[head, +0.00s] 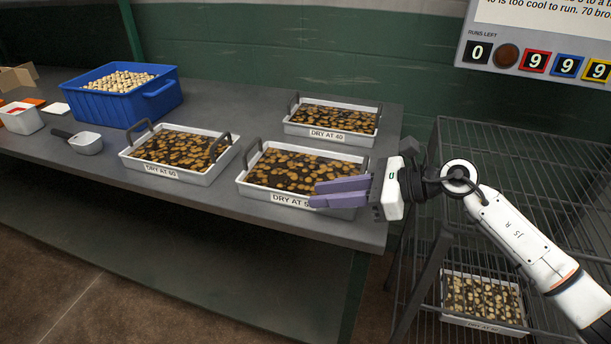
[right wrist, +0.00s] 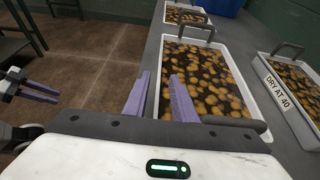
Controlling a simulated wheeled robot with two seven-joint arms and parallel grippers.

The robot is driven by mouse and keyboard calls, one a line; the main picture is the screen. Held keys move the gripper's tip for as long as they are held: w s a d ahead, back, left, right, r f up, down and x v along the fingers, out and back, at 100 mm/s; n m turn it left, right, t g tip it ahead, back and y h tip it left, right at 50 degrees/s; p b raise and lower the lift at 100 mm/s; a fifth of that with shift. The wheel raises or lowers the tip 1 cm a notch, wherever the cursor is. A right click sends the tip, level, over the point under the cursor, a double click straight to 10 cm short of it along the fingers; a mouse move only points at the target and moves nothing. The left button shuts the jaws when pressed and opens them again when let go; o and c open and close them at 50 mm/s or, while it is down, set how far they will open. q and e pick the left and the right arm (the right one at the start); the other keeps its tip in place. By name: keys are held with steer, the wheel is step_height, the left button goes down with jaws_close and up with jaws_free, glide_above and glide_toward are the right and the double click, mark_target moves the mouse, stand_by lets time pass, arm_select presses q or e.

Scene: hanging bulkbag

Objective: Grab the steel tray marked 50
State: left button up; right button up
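The steel tray whose label reads "DRY AT 5", its last digit hidden by my gripper, is the front right tray (head: 262,192) on the bench. It holds brown slices and has dark end handles. In the right wrist view this tray (right wrist: 252,100) lies just beyond my fingers. My right gripper (head: 325,194) is open at its front right corner. In the right wrist view the fingers of this gripper (right wrist: 160,95) are apart, with the tray's long rim between them in the picture; contact cannot be told. My left gripper (right wrist: 38,92) is at the far left there, open and empty, off the bench.
A tray marked 60 (head: 160,170) stands left, and a tray marked 40 (head: 328,134) stands behind. A blue tub (head: 112,105) and a scoop (head: 86,143) are further left. A wire rack (head: 530,150) stands right, with another tray (head: 482,325) low in it.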

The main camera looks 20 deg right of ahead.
steer(key=shift+x, duration=1.3)
jaws_close()
steer(key=shift+w+r, duration=0.1)
steer(key=shift+r, duration=0.1)
stand_by(0.3)
